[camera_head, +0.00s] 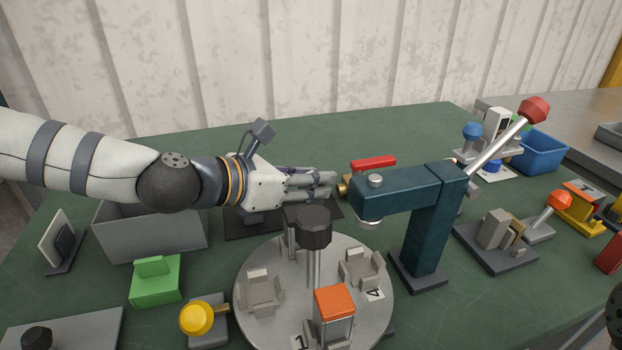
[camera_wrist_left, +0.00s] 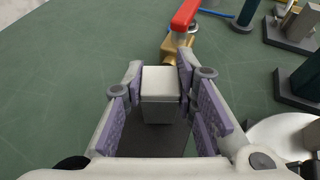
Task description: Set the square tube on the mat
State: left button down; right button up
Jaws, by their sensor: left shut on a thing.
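My left gripper (camera_head: 318,184) reaches in from the left over the table, behind the black-knobbed turntable. In the left wrist view the purple-padded fingers (camera_wrist_left: 165,100) are shut on the light grey square tube (camera_wrist_left: 161,92), one on each side of it. The dark mat (camera_head: 240,226) lies below the gripper in the head view, and part of it shows under the tube in the left wrist view (camera_wrist_left: 150,143). The gap between tube and mat, if any, is hard to judge. The tube is not clearly seen in the head view. My right gripper is not in view.
A red-handled brass valve (camera_head: 373,162) stands just beyond the fingers. A teal press (camera_head: 428,230) with a lever is to the right. The round turntable (camera_head: 262,320) is in front. A grey bin (camera_head: 150,235) and green block (camera_head: 156,285) are at left.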

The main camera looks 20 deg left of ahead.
pick_arm(q)
jog(key=shift+f, duration=0.25)
jog(key=c, duration=1.3)
grip_release()
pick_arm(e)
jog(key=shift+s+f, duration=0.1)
pick_arm(q)
jog(key=shift+r, duration=0.35)
jog(key=p+v, duration=0.4)
jog(key=v, duration=0.8)
jog(key=shift+f, duration=0.2)
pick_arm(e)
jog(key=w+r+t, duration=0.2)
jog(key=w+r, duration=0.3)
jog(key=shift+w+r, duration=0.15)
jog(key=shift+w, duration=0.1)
